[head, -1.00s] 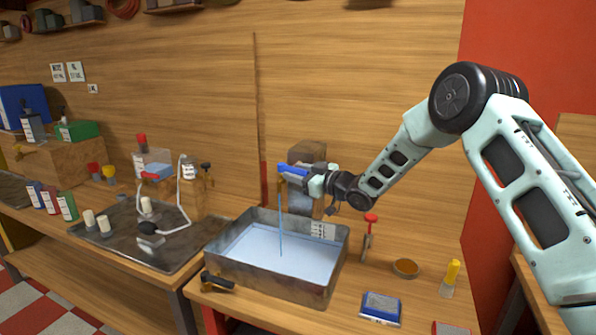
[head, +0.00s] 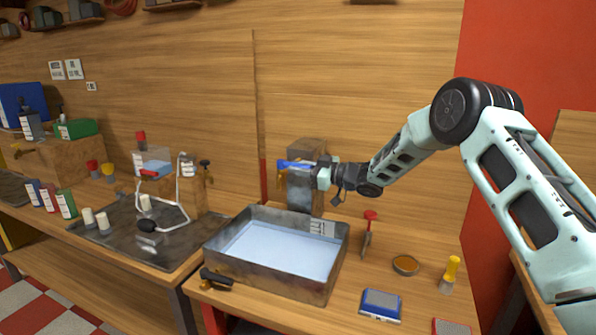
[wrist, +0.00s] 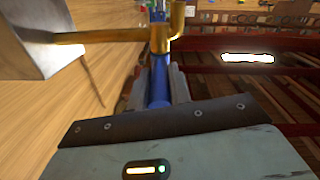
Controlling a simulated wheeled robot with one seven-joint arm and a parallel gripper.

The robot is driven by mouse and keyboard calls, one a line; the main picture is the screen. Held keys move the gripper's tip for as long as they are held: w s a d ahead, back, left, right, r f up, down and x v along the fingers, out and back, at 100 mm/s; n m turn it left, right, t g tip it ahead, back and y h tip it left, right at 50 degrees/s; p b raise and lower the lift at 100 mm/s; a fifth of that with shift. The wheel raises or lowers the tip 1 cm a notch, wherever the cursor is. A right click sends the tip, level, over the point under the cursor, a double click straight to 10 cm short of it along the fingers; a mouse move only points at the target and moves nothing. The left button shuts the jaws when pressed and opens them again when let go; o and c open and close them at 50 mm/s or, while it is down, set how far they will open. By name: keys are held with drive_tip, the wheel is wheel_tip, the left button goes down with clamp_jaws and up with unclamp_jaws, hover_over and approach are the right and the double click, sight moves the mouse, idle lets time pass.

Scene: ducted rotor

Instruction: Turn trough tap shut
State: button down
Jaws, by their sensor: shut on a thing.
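The trough (head: 325,265) is a metal basin of pale water on the bench. Above its back edge is the trough tap, with a blue lever handle (head: 294,164) and a brass spout (head: 280,178). No stream falls from the spout. My gripper (head: 314,170) is at the lever from the right. In the wrist view my gripper (wrist: 158,90) has its two fingers on either side of the blue handle (wrist: 159,82), shut on it. The brass pipe (wrist: 110,35) of the tap runs left to a grey block.
A grey and brown post (head: 300,195) stands behind the trough. A black-handled tool (head: 217,279) lies at the trough's front left. A red-handled tool (head: 368,232), an amber dish (head: 405,265) and a blue box (head: 381,304) are on the right.

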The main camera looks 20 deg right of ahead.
drive_tip(key=shift+w+d+n+g+y, duration=0.15)
drive_tip(key=shift+n+g+y, duration=0.25)
drive_tip(key=shift+g, duration=0.1)
drive_tip(key=c, duration=1.3)
unclamp_jaws()
drive_tip(key=shift+d, duration=0.1)
drive_tip(key=b+v, duration=0.4)
drive_tip(key=v, duration=1.3)
drive_tip(key=shift+d+r, duration=0.1)
